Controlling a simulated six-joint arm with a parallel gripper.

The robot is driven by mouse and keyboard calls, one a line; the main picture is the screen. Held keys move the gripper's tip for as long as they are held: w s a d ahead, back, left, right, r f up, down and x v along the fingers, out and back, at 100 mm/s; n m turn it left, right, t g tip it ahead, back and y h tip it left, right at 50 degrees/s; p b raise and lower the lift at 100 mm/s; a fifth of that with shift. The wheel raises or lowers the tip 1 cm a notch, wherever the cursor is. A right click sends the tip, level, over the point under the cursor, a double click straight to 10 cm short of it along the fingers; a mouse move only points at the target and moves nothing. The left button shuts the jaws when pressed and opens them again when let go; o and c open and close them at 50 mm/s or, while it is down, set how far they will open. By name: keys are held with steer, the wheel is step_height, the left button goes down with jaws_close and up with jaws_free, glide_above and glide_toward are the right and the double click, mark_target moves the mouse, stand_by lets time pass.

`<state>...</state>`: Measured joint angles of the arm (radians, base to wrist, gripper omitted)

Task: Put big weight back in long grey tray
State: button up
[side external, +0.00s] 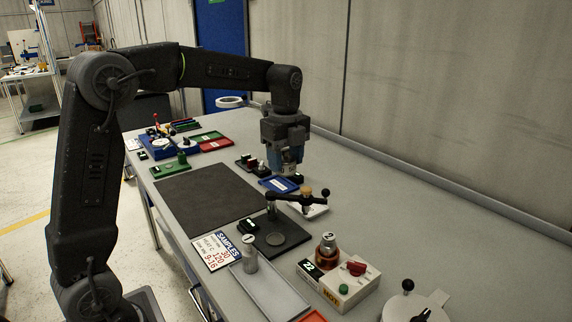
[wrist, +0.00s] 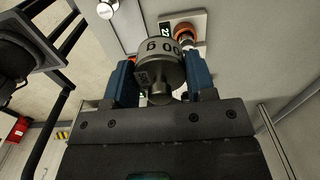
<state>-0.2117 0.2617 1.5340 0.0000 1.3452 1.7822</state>
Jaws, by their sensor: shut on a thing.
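My gripper (side external: 289,160) hangs above the table, beyond the dark mat. In the wrist view its two blue fingers (wrist: 161,84) are shut on the big weight (wrist: 158,65), a grey metal cylinder with a knob and dark digits on its side. In the side view the weight mostly blends in with the fingers. The long grey tray (side external: 275,290) lies near the front of the table, well apart from the held weight. A smaller silver weight (side external: 250,256) stands at its far end. The tray also shows at the top of the wrist view (wrist: 128,25).
A white hot-plate box (side external: 340,285) with a copper-coloured vessel (side external: 327,250) stands right of the tray. A dark stand with an arm (side external: 285,232) lies between my gripper and the tray. A blue tray (side external: 278,184) is below my gripper. The dark mat (side external: 205,195) is clear.

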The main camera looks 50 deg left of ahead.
steer(key=s+d+f, duration=0.3)
steer(key=d+f, duration=0.4)
steer(key=f, duration=0.2)
glide_above(284, 306)
steer(key=shift+f, duration=5.7)
steer(key=shift+f, duration=2)
steer(key=o, duration=1.8)
step_height(284, 306, up, 8)
